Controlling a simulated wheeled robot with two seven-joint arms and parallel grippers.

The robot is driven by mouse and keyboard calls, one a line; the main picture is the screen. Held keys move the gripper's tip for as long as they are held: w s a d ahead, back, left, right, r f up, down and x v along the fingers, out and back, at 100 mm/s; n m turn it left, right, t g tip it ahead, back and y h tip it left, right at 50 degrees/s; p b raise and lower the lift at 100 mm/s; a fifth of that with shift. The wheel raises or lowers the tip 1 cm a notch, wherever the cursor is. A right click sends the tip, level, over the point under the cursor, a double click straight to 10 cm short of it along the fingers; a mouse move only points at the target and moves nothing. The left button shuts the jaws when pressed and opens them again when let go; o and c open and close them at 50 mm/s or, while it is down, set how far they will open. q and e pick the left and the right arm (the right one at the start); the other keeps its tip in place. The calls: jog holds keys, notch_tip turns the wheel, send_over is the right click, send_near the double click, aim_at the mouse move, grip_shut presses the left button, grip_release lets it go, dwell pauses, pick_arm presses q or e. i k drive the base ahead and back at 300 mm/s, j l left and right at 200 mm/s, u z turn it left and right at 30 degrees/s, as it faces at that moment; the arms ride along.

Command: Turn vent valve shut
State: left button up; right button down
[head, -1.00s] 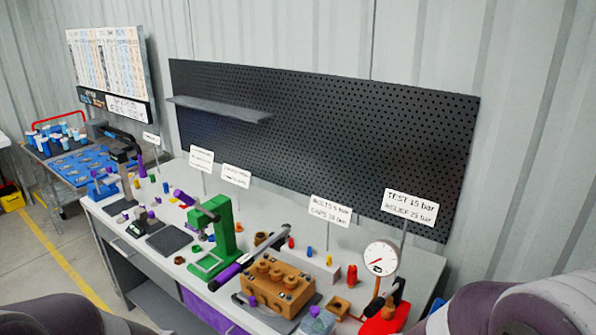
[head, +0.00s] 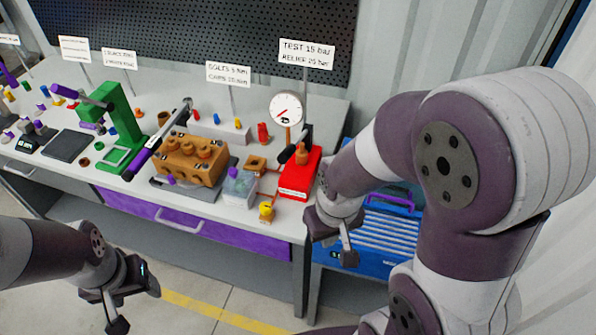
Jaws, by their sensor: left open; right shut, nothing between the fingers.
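The red test pump (head: 299,181) stands at the right end of the bench, with a black lever and a round white gauge (head: 286,109) behind it. A small yellow fitting (head: 266,212) sits at the bench's front edge, left of the pump; it looks like the vent valve, but its handle position is too small to tell. My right gripper (head: 348,256) is shut and empty, in front of the bench and to the right of the yellow fitting, apart from it. My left gripper (head: 117,318) is open and empty, low in front of the bench at the lower left.
A brown pump block (head: 190,158) and a clear container (head: 238,187) with a purple top stand left of the fitting. A green press (head: 122,125) stands further left. A blue toolbox (head: 375,235) is beside the bench, behind my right arm. Floor in front is clear.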

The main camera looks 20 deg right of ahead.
aim_at(266, 209)
jog(key=i+l+z, duration=0.15)
jog(key=z, duration=0.2)
jog(key=i+l+z, duration=0.15)
jog(key=z, duration=0.2)
jog(key=i+z, duration=0.35)
jog(key=k+l, duration=0.05)
jog(key=k, duration=0.05)
